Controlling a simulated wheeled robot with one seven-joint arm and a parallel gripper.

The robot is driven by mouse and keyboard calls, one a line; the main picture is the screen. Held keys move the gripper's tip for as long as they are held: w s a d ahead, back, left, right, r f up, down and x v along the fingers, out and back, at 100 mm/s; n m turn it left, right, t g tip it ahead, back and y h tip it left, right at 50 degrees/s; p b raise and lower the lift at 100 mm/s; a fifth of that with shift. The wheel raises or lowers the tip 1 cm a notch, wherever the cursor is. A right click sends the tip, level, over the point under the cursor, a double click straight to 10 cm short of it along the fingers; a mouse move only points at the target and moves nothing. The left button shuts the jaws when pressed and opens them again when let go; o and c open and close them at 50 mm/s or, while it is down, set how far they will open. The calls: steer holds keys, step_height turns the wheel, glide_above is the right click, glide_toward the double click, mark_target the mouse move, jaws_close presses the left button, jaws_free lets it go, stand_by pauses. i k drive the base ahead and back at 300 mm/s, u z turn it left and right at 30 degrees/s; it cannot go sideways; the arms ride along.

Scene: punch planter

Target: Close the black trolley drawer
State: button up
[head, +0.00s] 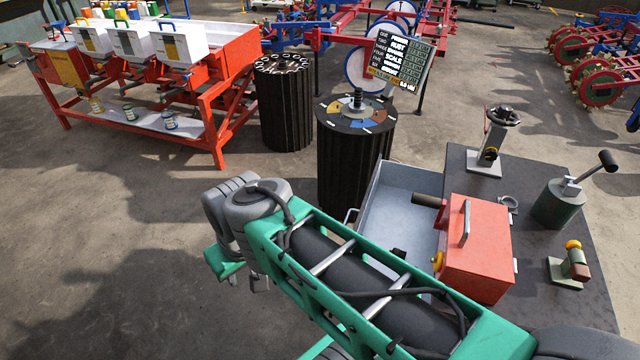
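The trolley (545,220) stands at the right with a dark top. Its drawer (400,205) is pulled out toward the left, showing a pale grey inside. A thin metal handle (349,215) shows at the drawer's left end. My green arm crosses in front and hides the near part of the drawer and its lower front. My arm's grey joint is left of the drawer, apart from it in the picture. My gripper's fingers do not show.
A red box (476,245) with a handle, a handwheel stand (492,140) and a dark green pot with a lever (558,203) are on the trolley. Two black ribbed drums (350,160) (284,105) stand behind the drawer. The floor (110,230) at left is clear.

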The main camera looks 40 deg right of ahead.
mark_target(387, 217)
steer(key=z, duration=0.4)
steer(key=i, duration=0.75)
steer(key=z, duration=1.65)
steer(key=k, duration=1)
steer(key=u, duration=1.3)
steer(key=i, duration=0.85)
steer(key=z, duration=1.45)
